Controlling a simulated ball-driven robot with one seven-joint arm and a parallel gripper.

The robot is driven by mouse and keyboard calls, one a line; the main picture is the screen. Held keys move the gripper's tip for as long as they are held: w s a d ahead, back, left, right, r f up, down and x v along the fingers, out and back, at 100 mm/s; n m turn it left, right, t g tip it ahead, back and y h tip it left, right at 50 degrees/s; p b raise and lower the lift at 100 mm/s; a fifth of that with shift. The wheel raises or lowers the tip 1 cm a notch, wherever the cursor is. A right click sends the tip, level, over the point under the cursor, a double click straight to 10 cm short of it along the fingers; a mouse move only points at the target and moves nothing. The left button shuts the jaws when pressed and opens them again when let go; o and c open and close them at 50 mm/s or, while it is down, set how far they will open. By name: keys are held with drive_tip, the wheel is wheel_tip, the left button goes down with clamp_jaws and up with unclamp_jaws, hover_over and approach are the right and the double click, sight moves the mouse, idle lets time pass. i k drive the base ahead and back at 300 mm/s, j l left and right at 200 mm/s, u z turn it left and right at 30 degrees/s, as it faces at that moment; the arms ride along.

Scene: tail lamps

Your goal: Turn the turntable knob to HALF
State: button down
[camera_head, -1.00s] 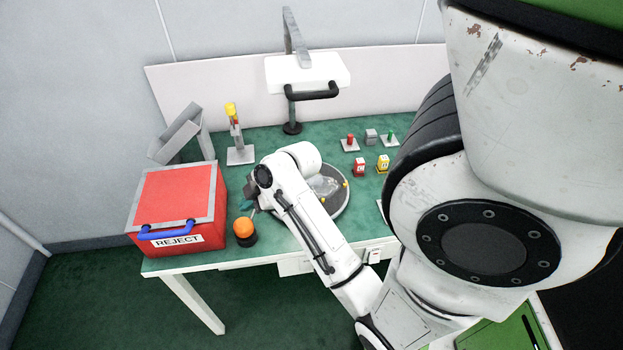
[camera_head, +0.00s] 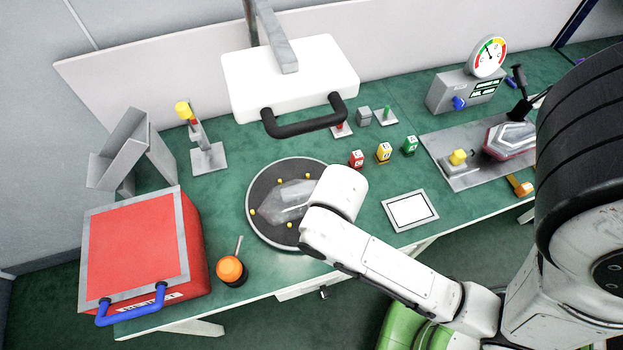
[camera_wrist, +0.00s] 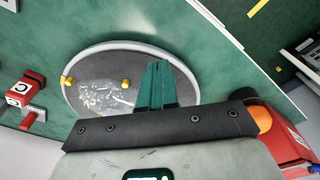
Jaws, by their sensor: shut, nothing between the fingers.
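The turntable (camera_head: 262,232) is a dark round disc with a pale rim near the table's front edge. A clear lamp cover (camera_head: 285,202) and small yellow pegs sit on it. An orange dome on a black base (camera_head: 231,270), with a thin grey lever beside it, stands left of the turntable; I cannot tell whether it is the knob. No HALF mark is legible. In the wrist view my gripper (camera_wrist: 158,70) has its teal fingers shut and empty, in front of the turntable (camera_wrist: 190,88). In the head view my arm hides the fingers and the turntable's right edge.
A red reject box (camera_head: 135,240) stands at the front left. A white lamp head with a black handle (camera_head: 303,120) overhangs the back. Red, yellow and green blocks (camera_head: 384,152) stand behind my wrist.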

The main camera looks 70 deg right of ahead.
sight(324, 293)
drive_tip(key=k+j, duration=0.15)
drive_tip(key=k, duration=0.4)
drive_tip(key=k+j+z, duration=0.1)
drive_tip(key=k, duration=0.45)
